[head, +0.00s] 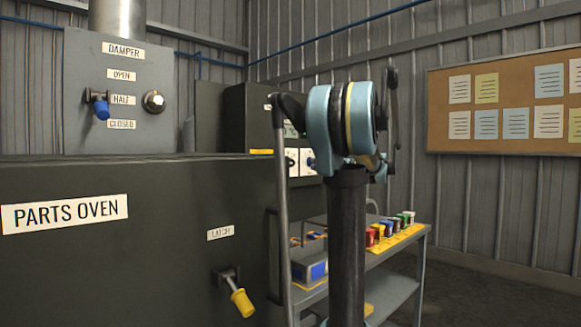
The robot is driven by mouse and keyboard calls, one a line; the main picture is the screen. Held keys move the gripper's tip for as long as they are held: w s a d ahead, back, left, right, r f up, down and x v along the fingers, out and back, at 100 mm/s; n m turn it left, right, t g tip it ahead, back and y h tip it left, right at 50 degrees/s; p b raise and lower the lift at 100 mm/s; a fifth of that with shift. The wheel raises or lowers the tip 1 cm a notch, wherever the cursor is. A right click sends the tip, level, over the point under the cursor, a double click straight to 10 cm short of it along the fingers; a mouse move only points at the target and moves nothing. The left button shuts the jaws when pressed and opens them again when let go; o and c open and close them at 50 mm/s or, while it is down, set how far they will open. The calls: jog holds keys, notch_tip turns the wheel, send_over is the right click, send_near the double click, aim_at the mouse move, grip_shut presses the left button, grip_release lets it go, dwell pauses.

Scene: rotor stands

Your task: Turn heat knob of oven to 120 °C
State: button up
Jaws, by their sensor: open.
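The parts oven (120,255) is a large dark cabinet filling the left and lower left. Beyond its top, a dark control box (248,112) stands in the middle. White panels (292,162) with small dark markings or controls show on its face, close behind my arm. My arm's blue joint and dark link cover part of this face. I cannot tell which control is the heat knob or read its setting. My gripper cannot be made out in the head view.
A yellow-handled latch (241,301) sticks out of the oven front. A damper panel (80,132) with a blue-tipped lever (101,108) stands at the back left. A grey cart (392,285) with colored items is behind my arm. A notice board (440,135) hangs at right.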

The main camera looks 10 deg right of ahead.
aim_at(293, 162)
jog(key=x, duration=1.7)
jog(key=shift+w, duration=0.25)
jog(key=shift+c, duration=0.3)
jog(key=c, duration=1)
